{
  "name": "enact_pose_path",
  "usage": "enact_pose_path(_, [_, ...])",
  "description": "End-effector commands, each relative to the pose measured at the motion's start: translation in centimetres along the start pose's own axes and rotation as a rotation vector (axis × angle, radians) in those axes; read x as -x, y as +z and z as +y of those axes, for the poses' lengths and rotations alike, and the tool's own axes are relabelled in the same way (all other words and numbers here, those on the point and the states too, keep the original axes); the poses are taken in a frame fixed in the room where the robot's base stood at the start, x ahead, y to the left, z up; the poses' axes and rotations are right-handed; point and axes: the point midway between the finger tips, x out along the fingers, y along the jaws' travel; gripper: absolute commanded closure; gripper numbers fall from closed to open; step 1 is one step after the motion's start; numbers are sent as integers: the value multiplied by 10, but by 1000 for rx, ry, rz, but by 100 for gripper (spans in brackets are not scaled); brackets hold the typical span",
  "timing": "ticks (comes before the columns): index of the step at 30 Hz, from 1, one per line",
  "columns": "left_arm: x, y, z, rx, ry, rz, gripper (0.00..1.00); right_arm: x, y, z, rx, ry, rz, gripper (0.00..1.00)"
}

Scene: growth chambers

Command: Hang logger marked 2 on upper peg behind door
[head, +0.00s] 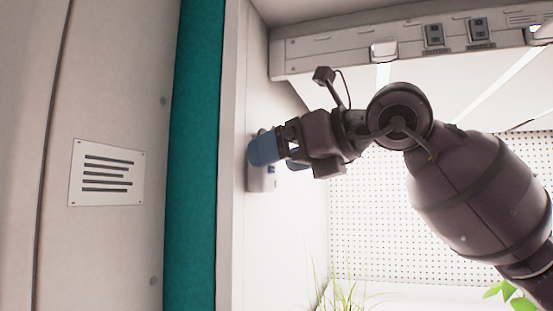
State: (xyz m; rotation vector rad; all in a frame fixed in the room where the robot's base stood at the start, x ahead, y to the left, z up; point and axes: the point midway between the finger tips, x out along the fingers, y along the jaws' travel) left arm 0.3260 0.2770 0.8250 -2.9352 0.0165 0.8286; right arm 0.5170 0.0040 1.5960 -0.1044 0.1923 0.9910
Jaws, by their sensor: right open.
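A small white box, which looks like a logger (262,180), is at the inner side wall just behind the door edge. It appears upright against the wall. Its upper part is hidden by my right gripper, and I cannot read a number on it. My right gripper (279,154) is open, with its blue fingertips in front of and beside the box's upper part. I cannot tell whether the fingers touch the box. No peg can be made out; any peg there is hidden behind the gripper. My left gripper is not in view.
The door panel with a printed label (106,173) and a teal seal strip (192,150) fills the left. A ledge with sockets (400,45) runs overhead. A perforated back wall (375,215) and green plants (345,295) lie deeper inside. My right arm spans the opening.

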Motion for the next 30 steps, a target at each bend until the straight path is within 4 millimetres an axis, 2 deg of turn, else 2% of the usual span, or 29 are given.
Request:
enact_pose_path(9, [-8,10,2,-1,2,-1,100,57,-2,-1,0,-3,-1,13])
enact_pose_path(15, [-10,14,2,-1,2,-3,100,84,-1,-1,0,-2,-1,13])
enact_pose_path(21, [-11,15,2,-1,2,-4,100,96,-1,0,0,0,1,13])
enact_pose_path(30, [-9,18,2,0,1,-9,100,97,0,0,1,0,0,13])
